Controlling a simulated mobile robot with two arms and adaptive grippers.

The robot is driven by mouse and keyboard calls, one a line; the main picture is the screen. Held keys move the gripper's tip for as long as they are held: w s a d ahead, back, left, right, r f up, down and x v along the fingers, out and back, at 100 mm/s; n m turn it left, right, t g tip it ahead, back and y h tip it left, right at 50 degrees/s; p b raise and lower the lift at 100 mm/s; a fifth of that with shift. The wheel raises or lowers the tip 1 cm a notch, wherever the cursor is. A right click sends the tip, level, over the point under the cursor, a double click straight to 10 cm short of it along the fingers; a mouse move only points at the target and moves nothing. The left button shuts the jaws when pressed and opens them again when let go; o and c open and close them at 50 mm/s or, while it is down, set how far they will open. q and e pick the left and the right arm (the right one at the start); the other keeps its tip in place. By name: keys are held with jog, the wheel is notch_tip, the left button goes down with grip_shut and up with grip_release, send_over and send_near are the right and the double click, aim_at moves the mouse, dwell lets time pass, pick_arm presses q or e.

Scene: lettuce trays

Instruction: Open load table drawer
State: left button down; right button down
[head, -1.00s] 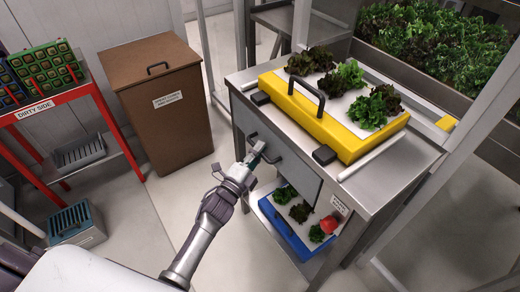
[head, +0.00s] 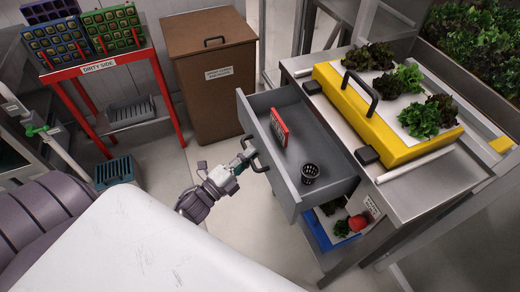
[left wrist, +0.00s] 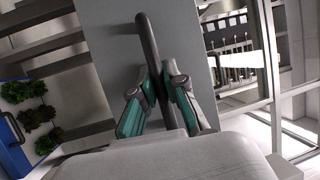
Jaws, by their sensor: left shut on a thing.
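The load table (head: 425,196) stands at the right, with a steel top. Its grey drawer (head: 318,150) is pulled out, and its inside shows. In the drawer lie a red-framed item (head: 279,127) and a small black mesh cup (head: 310,172). My left gripper (head: 248,156) is shut on the dark drawer handle (head: 257,164) at the drawer's front. In the left wrist view the fingers (left wrist: 157,88) close around the handle bar (left wrist: 149,42) in front of the grey drawer face (left wrist: 190,45). My right gripper is not in view.
A blue tray (head: 316,232) with lettuce is on the shelf below. A brown lidded bin (head: 210,95) and a red rack (head: 106,72) stand behind, left. Floor between rack and drawer is clear.

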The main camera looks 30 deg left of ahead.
pick_arm(q)
jog(key=shift+s+a, duration=0.15)
jog(key=shift+s, duration=0.05)
jog(key=c, duration=1.2)
grip_release()
jog(key=v, duration=1.2)
